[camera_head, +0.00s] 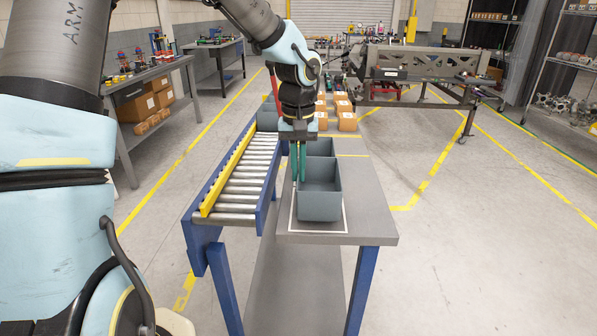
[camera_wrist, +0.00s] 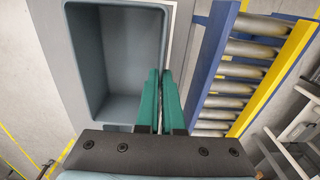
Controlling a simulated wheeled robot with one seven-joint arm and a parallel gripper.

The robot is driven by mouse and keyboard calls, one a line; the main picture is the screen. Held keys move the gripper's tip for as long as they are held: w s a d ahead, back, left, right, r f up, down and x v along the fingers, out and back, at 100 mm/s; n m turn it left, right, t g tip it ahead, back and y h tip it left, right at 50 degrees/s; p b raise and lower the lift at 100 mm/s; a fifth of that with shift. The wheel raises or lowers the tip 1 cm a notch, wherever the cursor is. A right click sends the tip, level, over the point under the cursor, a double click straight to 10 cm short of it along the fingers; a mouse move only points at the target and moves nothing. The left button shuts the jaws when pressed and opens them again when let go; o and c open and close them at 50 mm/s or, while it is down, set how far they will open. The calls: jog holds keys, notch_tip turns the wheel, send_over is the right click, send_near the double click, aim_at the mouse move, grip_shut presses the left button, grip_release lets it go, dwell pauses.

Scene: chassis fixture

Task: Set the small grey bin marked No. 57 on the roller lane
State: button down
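A small open grey bin (camera_head: 320,205) sits upright at the near end of the grey table, within a white outline. It also shows in the wrist view (camera_wrist: 112,108), empty inside. I can read no number on it. My gripper (camera_head: 298,162) points down at the bin's left wall in the head view. Its green fingers (camera_wrist: 161,92) straddle that wall, close together, with one finger inside the bin and one outside. They look shut on the wall. The roller lane (camera_head: 245,175) runs just left of the bin; its rollers also show in the wrist view (camera_wrist: 235,85). The near stretch of the lane is bare.
Another grey bin (camera_head: 319,147) stands right behind the first. A yellow rail (camera_head: 226,176) runs along the lane's left side, and a blue side rail (camera_wrist: 214,50) lies between the lane and table. Cardboard boxes (camera_head: 347,121) stand farther back. The table's right strip (camera_head: 368,205) is clear.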

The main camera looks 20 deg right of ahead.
jog(key=shift+r+p, duration=3.2)
jog(key=shift+r, duration=1.2)
jog(key=shift+f, duration=0.1)
